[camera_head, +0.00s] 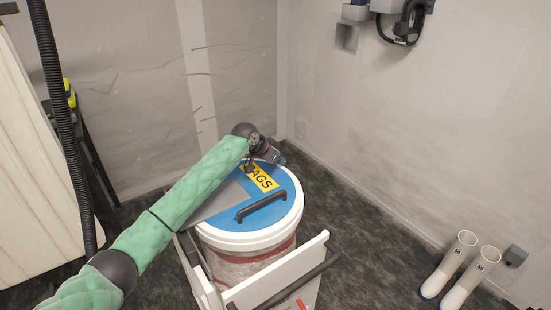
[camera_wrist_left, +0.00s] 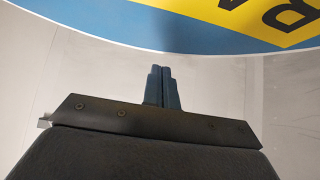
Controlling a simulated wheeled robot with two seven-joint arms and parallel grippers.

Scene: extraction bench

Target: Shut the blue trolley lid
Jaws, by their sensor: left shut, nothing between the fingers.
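The blue lid (camera_head: 285,186), with a yellow label and a black bar handle (camera_head: 262,206), lies roughly flat over the white-rimmed drum on the trolley (camera_head: 240,292). I see no clear gap at its near edge; its far left edge is hidden behind my left arm. My left gripper (camera_head: 280,160) is shut and empty at the lid's far edge. In the left wrist view its closed fingers (camera_wrist_left: 160,72) point toward the lid's curved edge (camera_wrist_left: 110,22). I cannot tell whether they touch it. My right gripper is out of view.
White boots (camera_head: 462,265) stand on the floor at the right. A black hose (camera_head: 60,110) hangs at the left in front of a pale curtain (camera_head: 35,180). Walls close in behind the trolley; dark floor is clear to its right.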

